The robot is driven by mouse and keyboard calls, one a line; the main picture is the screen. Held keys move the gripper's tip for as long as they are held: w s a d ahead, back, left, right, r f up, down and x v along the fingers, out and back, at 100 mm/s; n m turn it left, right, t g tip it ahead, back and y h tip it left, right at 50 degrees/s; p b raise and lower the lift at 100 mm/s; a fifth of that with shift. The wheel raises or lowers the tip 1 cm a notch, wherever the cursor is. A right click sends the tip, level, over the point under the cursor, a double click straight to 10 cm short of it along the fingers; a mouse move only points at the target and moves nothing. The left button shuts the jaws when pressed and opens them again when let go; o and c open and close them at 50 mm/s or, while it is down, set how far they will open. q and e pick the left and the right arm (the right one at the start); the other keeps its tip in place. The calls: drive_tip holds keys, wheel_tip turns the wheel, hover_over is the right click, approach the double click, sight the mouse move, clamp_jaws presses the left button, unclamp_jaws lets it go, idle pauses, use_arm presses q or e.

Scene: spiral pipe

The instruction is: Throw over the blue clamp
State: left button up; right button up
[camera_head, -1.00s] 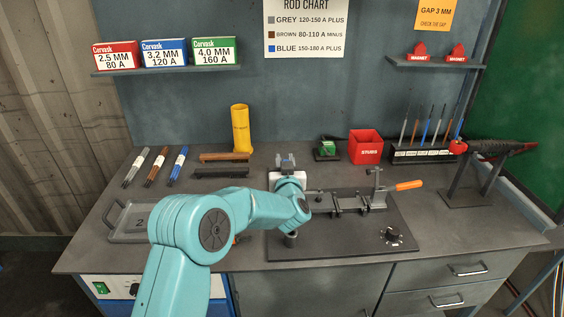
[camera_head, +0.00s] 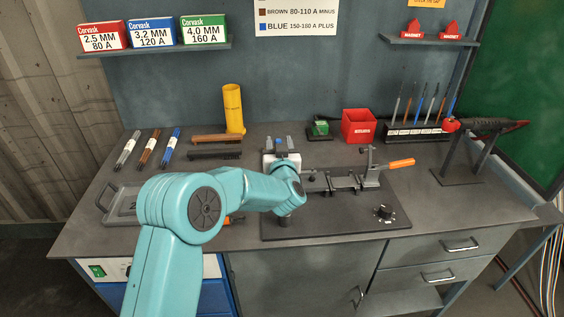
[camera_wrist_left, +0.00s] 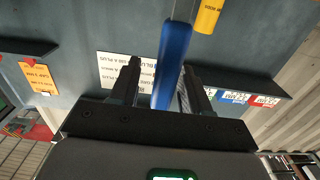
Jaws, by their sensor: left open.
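My left gripper (camera_head: 280,143) is beyond the teal arm's wrist, fingers pointing away over the back of the dark fixture plate (camera_head: 330,226). In the left wrist view, the clamp's blue handle (camera_wrist_left: 172,62) runs between the two open fingers (camera_wrist_left: 162,82). I cannot tell whether either finger touches it. In the head view only a small blue bit (camera_head: 278,142) shows between the fingers; my arm hides the rest of that clamp. A second clamp with an orange handle (camera_head: 401,163) is at the fixture's right. My right gripper is in neither view.
A grey tray (camera_head: 112,214) is at the left, partly behind my arm. A red bin (camera_head: 359,126), rod rack (camera_head: 414,134) and torch stand (camera_head: 464,165) occupy the back right. The front right is clear.

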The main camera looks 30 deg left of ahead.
use_arm(q)
drive_tip(key=b+v, duration=0.2)
drive_tip(key=v, duration=1.3)
drive_tip(key=shift+b, duration=0.4)
drive_tip(key=shift+s, duration=0.1)
